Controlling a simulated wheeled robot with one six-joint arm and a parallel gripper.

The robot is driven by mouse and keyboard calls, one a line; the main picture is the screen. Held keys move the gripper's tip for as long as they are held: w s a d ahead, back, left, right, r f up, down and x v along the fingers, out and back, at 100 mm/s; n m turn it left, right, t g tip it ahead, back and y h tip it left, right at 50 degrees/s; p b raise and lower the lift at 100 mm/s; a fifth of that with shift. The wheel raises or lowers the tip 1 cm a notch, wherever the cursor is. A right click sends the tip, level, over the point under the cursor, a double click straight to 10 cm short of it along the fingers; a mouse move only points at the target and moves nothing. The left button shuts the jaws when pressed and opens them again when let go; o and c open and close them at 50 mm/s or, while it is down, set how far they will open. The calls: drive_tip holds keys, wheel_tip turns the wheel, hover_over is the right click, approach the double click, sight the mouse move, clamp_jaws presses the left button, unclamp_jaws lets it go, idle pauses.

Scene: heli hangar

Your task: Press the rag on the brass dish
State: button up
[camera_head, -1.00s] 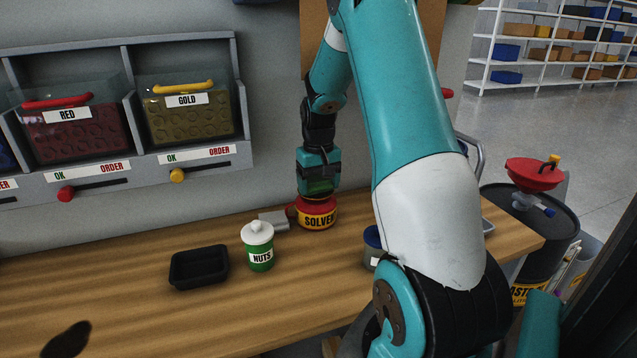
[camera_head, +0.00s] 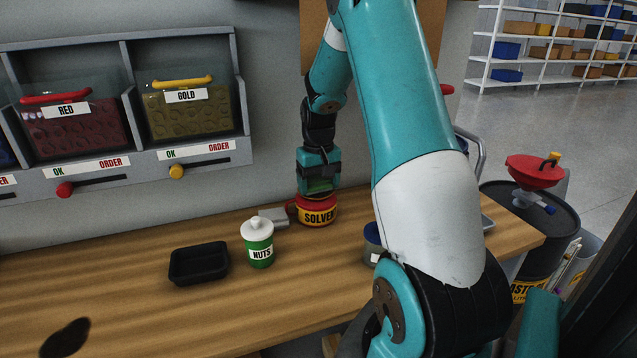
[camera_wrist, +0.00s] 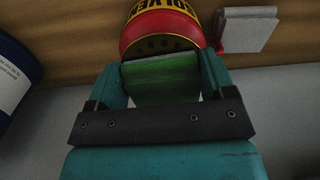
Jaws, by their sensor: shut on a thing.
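My gripper (camera_wrist: 160,88) points down over the solvent can and is shut on a green rag (camera_wrist: 162,78). The rag also shows between the jaws in the head view (camera_head: 319,186). The red and yellow can, marked SOLVENT (camera_head: 317,211), stands upright on the bench below it. In the wrist view, a dark dish with holes (camera_wrist: 160,44), which I take for the brass dish, forms the can's top inside a red rim. The rag's far edge overlaps the dish there. I cannot tell whether it touches or hovers just above. The dish is hidden in the head view.
A grey block (camera_head: 273,217) sits close left of the can. A green NUTS jar (camera_head: 258,244) and black tray (camera_head: 199,263) stand farther left on the wooden bench (camera_head: 130,310). A blue-lidded tin (camera_head: 372,240) is partly behind my arm. Wall bins (camera_head: 190,108) hang above.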

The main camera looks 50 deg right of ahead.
sight(319, 181)
wheel_tip(319, 181, up, 7)
drive_tip(key=p, duration=0.6)
idle(0.4)
idle(0.8)
